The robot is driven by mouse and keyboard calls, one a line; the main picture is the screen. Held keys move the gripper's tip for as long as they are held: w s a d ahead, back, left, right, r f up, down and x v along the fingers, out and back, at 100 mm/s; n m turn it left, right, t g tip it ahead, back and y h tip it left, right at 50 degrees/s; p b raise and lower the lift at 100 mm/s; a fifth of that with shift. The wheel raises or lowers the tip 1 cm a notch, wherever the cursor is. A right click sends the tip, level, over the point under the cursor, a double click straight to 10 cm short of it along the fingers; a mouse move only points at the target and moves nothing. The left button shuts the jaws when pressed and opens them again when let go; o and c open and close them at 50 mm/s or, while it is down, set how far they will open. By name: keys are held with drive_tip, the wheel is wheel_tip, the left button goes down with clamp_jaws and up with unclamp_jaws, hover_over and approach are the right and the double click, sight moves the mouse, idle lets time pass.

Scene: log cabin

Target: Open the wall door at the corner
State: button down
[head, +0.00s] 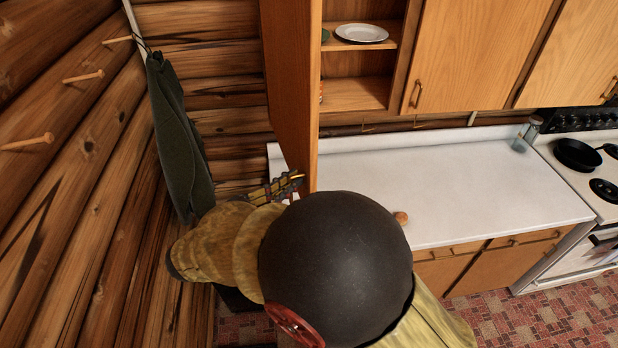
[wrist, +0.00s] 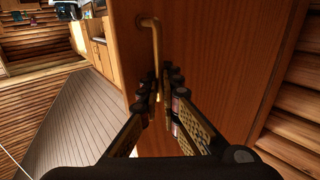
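The corner wall door (head: 290,75) is a brown wooden cabinet door. It stands swung out from its cabinet, nearly edge-on in the head view, with the shelves beside it exposed. In the wrist view its broad face (wrist: 225,60) fills the middle, with a brass bar handle (wrist: 154,40) upright on it. My gripper (wrist: 160,90) is at the lower end of this handle, its fingers close together on either side of it and apparently shut on it. In the head view my gripper (head: 288,184) is by the door's lower edge; my arm hides part of the fingers.
A white plate (head: 361,33) sits on the upper shelf. Below are a white countertop (head: 470,185) and a stove with a black pan (head: 577,155). At left, a dark green cloth (head: 178,135) hangs on the log wall near wooden pegs (head: 84,77), close to my arm.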

drive_tip(key=shift+s+a, duration=0.15)
drive_tip(key=shift+a, duration=1.15)
drive_tip(key=shift+s+a, duration=0.1)
drive_tip(key=shift+a, duration=1.2)
drive_tip(key=c, duration=2.1)
unclamp_jaws()
drive_tip(key=shift+o, duration=0.2)
drive_tip(key=v, duration=1.2)
drive_tip(key=shift+s, duration=0.1)
